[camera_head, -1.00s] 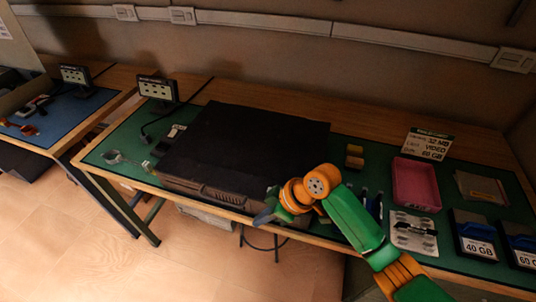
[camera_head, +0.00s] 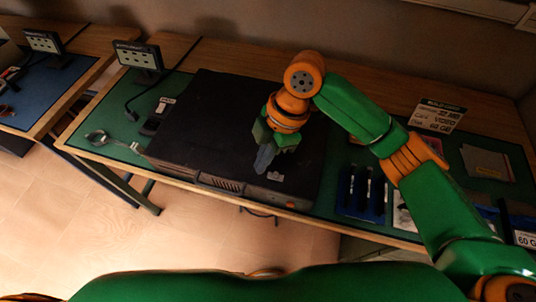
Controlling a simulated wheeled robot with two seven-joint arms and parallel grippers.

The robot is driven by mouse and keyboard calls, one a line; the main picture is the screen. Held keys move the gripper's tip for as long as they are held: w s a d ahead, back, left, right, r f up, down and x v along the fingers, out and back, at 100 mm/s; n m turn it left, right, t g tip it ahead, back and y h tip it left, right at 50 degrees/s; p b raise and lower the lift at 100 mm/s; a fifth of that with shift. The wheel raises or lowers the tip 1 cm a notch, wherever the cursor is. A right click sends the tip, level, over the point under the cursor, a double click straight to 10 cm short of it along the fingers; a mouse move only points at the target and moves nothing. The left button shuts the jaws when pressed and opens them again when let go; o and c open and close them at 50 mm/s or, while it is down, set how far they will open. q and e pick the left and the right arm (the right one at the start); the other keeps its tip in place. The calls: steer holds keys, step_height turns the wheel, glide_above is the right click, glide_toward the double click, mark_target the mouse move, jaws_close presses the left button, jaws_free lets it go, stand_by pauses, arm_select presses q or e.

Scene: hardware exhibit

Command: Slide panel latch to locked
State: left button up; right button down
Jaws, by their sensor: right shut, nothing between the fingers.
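A black desktop computer case (camera_head: 215,115) lies flat on the green mat, its front face with vents toward me. My right gripper (camera_head: 264,160) is above the front part of the case's top panel, pointing down, its fingers together and empty. A small light label or part (camera_head: 274,176) shows on the case near the fingertips. I cannot make out a panel latch; it may be too small or hidden by the gripper. My left gripper is not in view.
A small sign display (camera_head: 138,57) stands at the mat's left, with a cable. A spoon-like metal tool (camera_head: 97,137) lies front left. A blue rack (camera_head: 361,193) stands right of the case, and a white spec card (camera_head: 437,115) is behind my arm. The mat's left part has free room.

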mark_target(266, 181)
steer(key=x, duration=0.5)
steer(key=shift+s+a+f+p, duration=0.2)
steer(key=shift+f+p, duration=0.1)
steer(key=shift+p, duration=0.05)
steer(key=d, duration=0.1)
steer(key=w+d+p, duration=0.1)
steer(key=d, duration=0.1)
steer(key=shift+w+f+p, duration=0.15)
steer(key=shift+f+p, duration=0.05)
steer(key=shift+p, duration=0.1)
steer(key=shift+w+d+f, duration=0.1)
steer(key=shift+w+d, duration=0.05)
steer(key=shift+d, duration=0.25)
steer(key=shift+a, duration=0.1)
